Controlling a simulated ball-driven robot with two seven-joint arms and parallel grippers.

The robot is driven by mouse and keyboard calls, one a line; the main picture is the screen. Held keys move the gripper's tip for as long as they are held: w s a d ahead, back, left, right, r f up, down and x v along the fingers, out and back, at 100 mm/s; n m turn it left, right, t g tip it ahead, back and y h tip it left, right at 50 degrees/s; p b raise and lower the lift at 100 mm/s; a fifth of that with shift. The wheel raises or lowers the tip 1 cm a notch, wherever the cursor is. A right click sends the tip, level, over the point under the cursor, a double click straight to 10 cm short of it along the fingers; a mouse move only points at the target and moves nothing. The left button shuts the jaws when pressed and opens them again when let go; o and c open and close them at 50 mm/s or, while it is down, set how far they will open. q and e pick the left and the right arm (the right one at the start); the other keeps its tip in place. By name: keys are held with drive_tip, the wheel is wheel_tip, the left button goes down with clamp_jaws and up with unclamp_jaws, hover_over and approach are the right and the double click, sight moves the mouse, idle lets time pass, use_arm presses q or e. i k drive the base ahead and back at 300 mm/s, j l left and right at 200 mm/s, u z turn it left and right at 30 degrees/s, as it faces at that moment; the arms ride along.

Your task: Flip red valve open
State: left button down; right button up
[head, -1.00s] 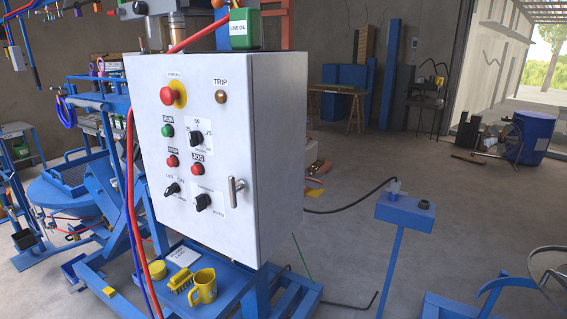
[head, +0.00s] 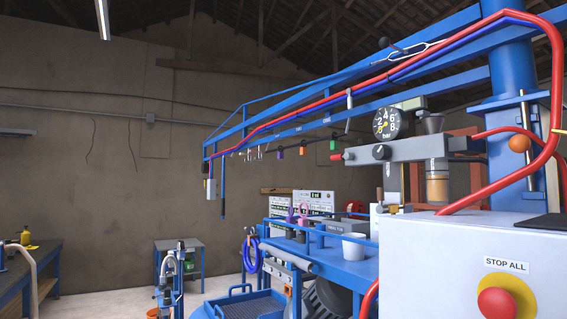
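A grey manifold bar (head: 415,149) runs across the right half of the head view, above the white control cabinet. A small red piece (head: 338,157) sticks out at the bar's left end and may be the red valve's handle; its open or shut position cannot be told. A black knob (head: 381,152) sits on the bar's front. A round pressure gauge (head: 386,124) marked in bar stands just above it. Neither of my grippers can be made out in this view.
The white cabinet (head: 430,255) with its red stop button (head: 497,303) fills the lower right. Red and blue hoses run along the blue overhead boom (head: 400,65). A white cup (head: 355,246) stands on the blue machine. A workbench (head: 35,268) is at the far left.

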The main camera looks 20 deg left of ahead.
sight(347, 155)
drive_tip(key=i+j+u, duration=0.75)
drive_tip(key=k+l, duration=0.05)
drive_tip(key=l, duration=0.05)
